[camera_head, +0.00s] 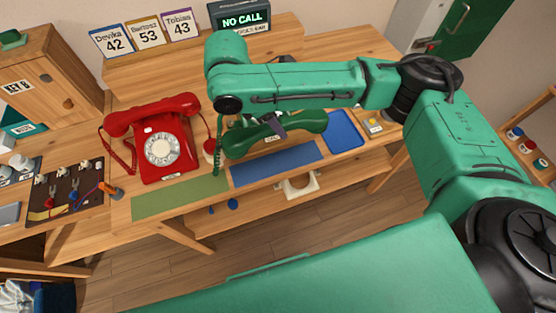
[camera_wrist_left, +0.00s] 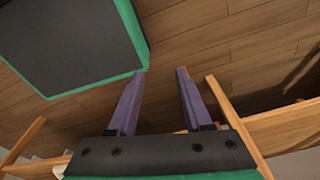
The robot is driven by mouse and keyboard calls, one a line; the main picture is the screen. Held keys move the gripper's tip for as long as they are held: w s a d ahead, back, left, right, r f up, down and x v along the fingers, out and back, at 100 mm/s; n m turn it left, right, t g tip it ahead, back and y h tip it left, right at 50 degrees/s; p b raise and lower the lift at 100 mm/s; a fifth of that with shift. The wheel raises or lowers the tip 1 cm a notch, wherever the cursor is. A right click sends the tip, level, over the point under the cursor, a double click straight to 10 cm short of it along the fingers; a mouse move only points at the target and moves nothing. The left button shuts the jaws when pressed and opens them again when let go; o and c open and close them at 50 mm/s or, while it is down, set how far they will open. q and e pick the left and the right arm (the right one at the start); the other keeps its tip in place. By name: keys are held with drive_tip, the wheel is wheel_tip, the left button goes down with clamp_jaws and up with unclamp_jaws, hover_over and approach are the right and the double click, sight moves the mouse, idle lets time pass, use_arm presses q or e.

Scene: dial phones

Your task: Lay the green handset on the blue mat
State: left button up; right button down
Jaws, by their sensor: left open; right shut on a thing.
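The green handset (camera_head: 312,121) shows in the head view behind the long, dull-blue mat (camera_head: 277,166). My right gripper (camera_head: 277,129) is shut on its middle from above. A green cord (camera_head: 217,155) hangs at the handset's left end. My arm and the handset hide most of what is behind; I cannot tell how far the handset is above its phone. My left gripper (camera_wrist_left: 162,72) is open and empty in the left wrist view, over the floor.
A red dial phone (camera_head: 165,149) with its handset on stands left, behind a green mat (camera_head: 180,198). A tool board (camera_head: 65,195) and wooden cabinet (camera_head: 55,75) are further left. Name cards (camera_head: 148,33) and a "NO CALL" display (camera_head: 241,20) stand at the back.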

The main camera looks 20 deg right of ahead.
drive_tip(key=f, duration=0.5)
drive_tip(key=s+f, duration=0.1)
drive_tip(key=f, duration=0.2)
drive_tip(key=shift+a, duration=0.25)
wheel_tip(320, 180, down, 3)
drive_tip(key=shift+w+d+f, duration=0.1)
drive_tip(key=shift+w+f, duration=0.05)
drive_tip(key=shift+f, duration=0.35)
drive_tip(key=shift+c, duration=2.4)
unclamp_jaws()
use_arm(q)
drive_tip(key=shift+s+a+f, duration=0.2)
drive_tip(key=shift+s+a, duration=0.05)
drive_tip(key=shift+s, duration=0.2)
drive_tip(key=shift+s+a+f, duration=0.2)
drive_tip(key=shift+s, duration=0.2)
